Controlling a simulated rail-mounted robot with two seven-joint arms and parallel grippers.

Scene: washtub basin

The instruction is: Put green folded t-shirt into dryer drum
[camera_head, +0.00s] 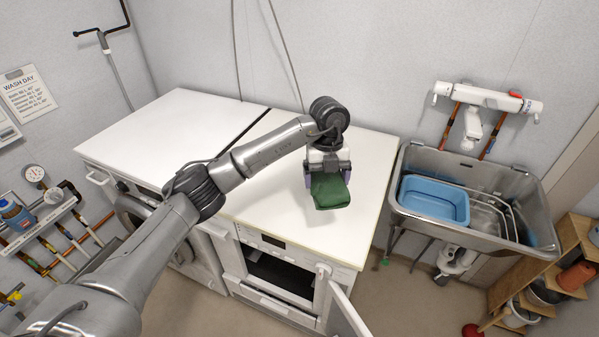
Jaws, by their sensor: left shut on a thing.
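The green folded t-shirt (330,192) is a small dark green bundle in the head view. My left gripper (328,176) is shut on it and points down, holding it over the white top of the right-hand machine. Whether the shirt touches the top is hard to tell. The dryer (262,238) is below, with its front opening (280,274) dark and its door (345,310) swung open towards the lower right. The inside of the drum is mostly hidden from this high angle. My right gripper is not in view.
A second white machine (160,120) stands to the left with a round front door. A metal sink (530,200) holding a blue basin (434,198) is on the right. A wooden shelf (570,225) with pots stands at the far right. The white tops look clear.

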